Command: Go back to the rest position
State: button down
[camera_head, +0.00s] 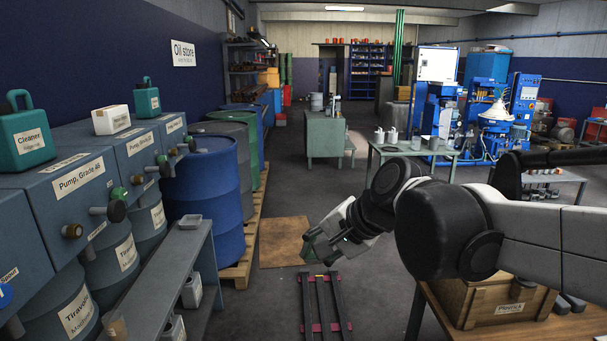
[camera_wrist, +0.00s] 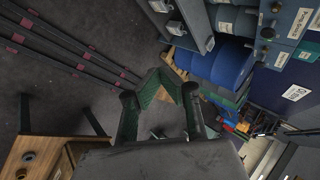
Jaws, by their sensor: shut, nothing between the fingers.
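My gripper (camera_head: 318,248) hangs in mid-air at the end of my arm, low in the middle of the head view. Its green-padded fingers point down and left, over the aisle floor. In the wrist view my gripper (camera_wrist: 166,78) shows from behind, with the green fingers meeting at the tips and nothing held between them. The fingers look clear of the drums and the bench.
At left are grey pump cabinets (camera_head: 78,180), a narrow grey bench (camera_head: 172,275) and blue drums (camera_head: 208,185). Dark rails (camera_head: 322,305) lie on the floor below my gripper. A wooden crate (camera_head: 490,300) stands on a table at lower right. The central aisle is open.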

jog(key=s+d+f+n+h, duration=0.3)
jog(key=s+d+f, duration=0.1)
jog(key=s+d, duration=0.3)
jog(key=s+d+f+n+t+h, duration=0.1)
jog(key=s+d+f+n+h, duration=0.2)
jog(key=s+d, duration=0.5)
jog(key=d+f, duration=0.1)
jog(key=d, duration=0.2)
jog(key=shift+s+d+f+t+h, duration=0.15)
jog(key=shift+s+d+t+h, duration=0.1)
jog(key=shift+s+t+h, duration=0.05)
jog(key=c, duration=2.4)
grip_release()
